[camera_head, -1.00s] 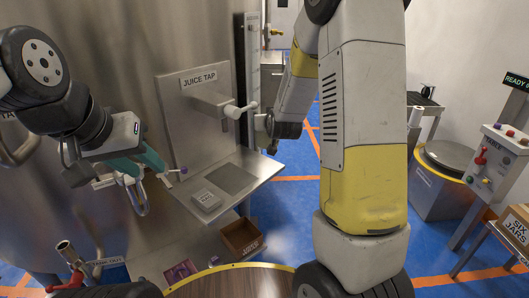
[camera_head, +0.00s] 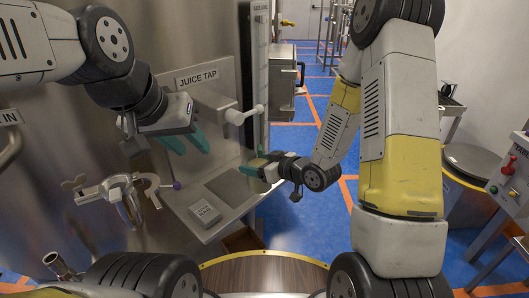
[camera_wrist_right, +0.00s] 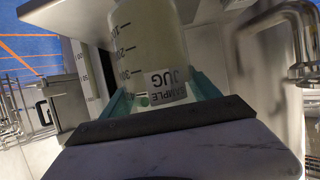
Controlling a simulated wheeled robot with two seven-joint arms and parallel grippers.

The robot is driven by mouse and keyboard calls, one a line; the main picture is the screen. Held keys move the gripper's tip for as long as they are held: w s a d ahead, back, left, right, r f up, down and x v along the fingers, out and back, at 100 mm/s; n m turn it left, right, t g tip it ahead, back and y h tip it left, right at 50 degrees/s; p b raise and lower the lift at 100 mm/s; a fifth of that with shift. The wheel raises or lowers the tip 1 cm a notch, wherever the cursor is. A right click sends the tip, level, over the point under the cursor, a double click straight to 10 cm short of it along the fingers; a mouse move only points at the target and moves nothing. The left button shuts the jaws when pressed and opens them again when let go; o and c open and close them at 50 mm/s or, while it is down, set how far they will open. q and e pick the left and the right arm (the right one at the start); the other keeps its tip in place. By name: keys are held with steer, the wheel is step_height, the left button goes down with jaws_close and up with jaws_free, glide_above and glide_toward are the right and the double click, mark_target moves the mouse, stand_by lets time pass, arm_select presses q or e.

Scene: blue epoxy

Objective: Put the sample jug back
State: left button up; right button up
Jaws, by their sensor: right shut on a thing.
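The sample jug (camera_wrist_right: 148,40) is a pale, see-through vessel with black graduation marks and a label that reads upside down in the right wrist view. My right gripper (camera_wrist_right: 163,95) is shut on it, with a teal finger on each side. In the head view my right gripper (camera_head: 257,164) is beside the juice tap's steel shelf (camera_head: 236,187), and the jug is too small and hidden to make out. My left gripper (camera_head: 186,142) is open and empty, its teal fingers apart, above the metal valve fitting (camera_head: 124,190) on the tank.
The juice tap (camera_head: 243,115) sticks out above the shelf, close to my right gripper. A small labelled block (camera_head: 205,214) is on the shelf. A white ledge (camera_wrist_right: 60,14) is near the jug.

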steer(key=shift+w+d+f, duration=0.3)
steer(key=shift+w+f, duration=0.5)
steer(key=shift+w, duration=1.6)
steer(key=shift+w+d+f, duration=0.3)
steer(key=shift+w+f, duration=0.45)
steer(key=shift+w, duration=1.65)
steer(key=shift+w+d+f, duration=0.3)
steer(key=shift+w+f, duration=0.5)
steer(key=shift+w, duration=1.6)
steer(key=shift+f, duration=0.15)
steer(key=o, duration=2)
